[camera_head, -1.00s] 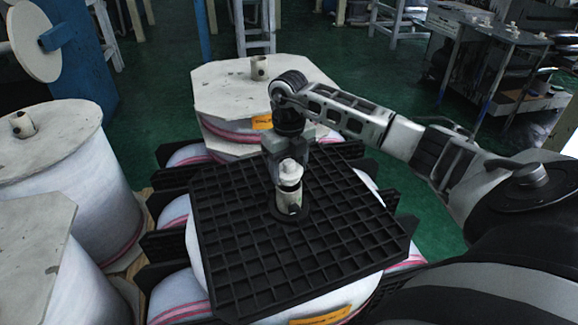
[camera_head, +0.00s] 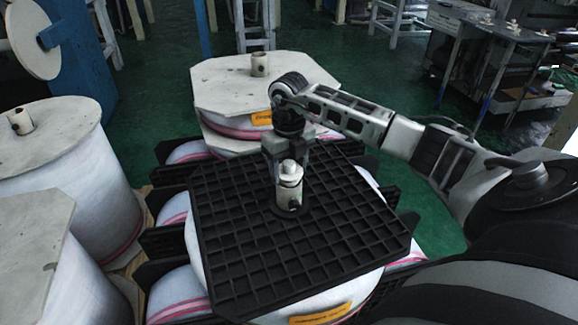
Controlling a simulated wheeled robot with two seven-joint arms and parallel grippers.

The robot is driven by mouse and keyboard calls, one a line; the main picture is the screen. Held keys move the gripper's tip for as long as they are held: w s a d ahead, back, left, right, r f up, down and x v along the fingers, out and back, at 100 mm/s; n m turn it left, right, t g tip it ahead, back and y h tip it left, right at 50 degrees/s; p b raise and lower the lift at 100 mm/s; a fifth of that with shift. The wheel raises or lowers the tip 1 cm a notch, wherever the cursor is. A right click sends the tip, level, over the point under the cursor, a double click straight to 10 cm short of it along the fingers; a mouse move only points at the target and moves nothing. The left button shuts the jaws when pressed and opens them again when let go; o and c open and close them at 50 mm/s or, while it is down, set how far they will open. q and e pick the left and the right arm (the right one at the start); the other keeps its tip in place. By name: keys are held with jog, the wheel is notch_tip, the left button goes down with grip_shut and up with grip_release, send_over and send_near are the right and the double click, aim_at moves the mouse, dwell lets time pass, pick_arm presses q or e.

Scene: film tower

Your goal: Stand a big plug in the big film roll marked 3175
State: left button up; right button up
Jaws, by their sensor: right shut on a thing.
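A cream, cylindrical plug (camera_head: 288,194) with a narrower knob on top stands upright at the central hole of the black gridded cover on the near film roll. Its lower end is within the hole's round rim, and how deep it sits is hidden. My right gripper (camera_head: 289,172) points down from above and is shut on the plug's upper part. The near big film roll (camera_head: 205,262) is white under the black cover (camera_head: 245,250), with an orange label (camera_head: 320,314) too small to read. My left gripper is not in view.
Behind is another roll with a pale board (camera_head: 225,80) and an upright plug (camera_head: 260,64). Wrapped rolls, one with a plug (camera_head: 22,121), stand at the left. A workbench (camera_head: 500,35) is at the back right. Green floor (camera_head: 150,70) is open behind.

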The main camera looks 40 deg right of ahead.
jog(key=shift+f+b, duration=0.4)
jog(key=shift+f, duration=0.3)
jog(key=o, duration=1)
jog(key=shift+o, duration=0.2)
jog(key=shift+r, duration=0.2)
notch_tip(320, 180, up, 16)
jog(key=shift+f+p, duration=0.2)
jog(key=shift+p, duration=0.1)
